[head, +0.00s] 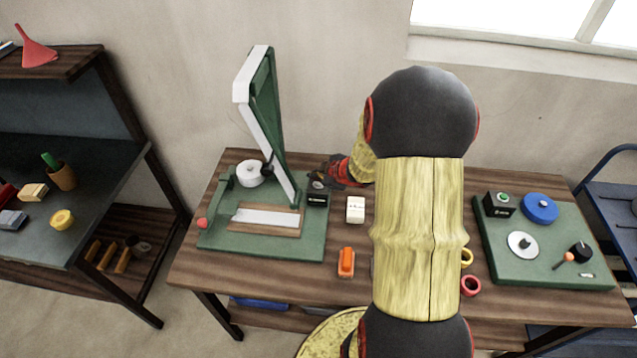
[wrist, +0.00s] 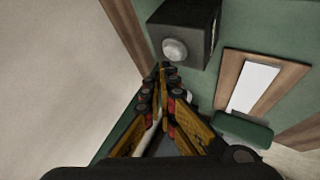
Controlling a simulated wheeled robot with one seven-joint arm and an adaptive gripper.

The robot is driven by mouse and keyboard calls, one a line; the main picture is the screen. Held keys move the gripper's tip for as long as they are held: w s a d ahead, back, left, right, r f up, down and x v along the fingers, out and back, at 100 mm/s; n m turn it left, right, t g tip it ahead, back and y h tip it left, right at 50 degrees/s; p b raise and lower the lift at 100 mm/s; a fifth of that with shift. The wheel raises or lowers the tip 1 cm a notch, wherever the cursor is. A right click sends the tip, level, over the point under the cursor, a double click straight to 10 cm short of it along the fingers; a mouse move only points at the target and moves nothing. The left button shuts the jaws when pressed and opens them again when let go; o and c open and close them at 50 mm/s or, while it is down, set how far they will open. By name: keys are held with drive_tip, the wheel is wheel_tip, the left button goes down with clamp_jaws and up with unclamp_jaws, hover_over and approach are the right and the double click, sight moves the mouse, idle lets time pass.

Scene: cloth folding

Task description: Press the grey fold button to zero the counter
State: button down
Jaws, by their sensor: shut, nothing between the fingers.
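A small black box (head: 317,200) stands at the right edge of a green board (head: 225,245). Its front carries small pale lettering too small to read, and I cannot make out a counter value. In the wrist view the black box (wrist: 203,30) has a round grey button (wrist: 174,50) on its face. My gripper (wrist: 164,70) is shut and empty, its fingertips just beside the button in the picture; I cannot tell whether they touch. In the head view my gripper (head: 324,178) is at the top of the box and partly hides it.
A tall green and white hinged panel (head: 262,120) stands upright on the board beside a white roll (head: 250,173). A cream block (head: 355,209) and an orange object (head: 346,262) lie to the right. Another green board (head: 550,272) carries several parts. My arm hides the table's middle.

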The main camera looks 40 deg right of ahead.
sight(317, 184)
drive_tip(key=shift+f, duration=0.15)
drive_tip(key=shift+f, duration=0.25)
drive_tip(key=shift+f+b, duration=0.45)
idle(0.6)
drive_tip(key=shift+r, duration=0.15)
idle(0.3)
drive_tip(key=shift+r+p, duration=0.75)
drive_tip(key=shift+p, duration=0.25)
drive_tip(key=shift+r, duration=0.1)
wheel_tip(317, 184, up, 5)
drive_tip(key=p, duration=0.5)
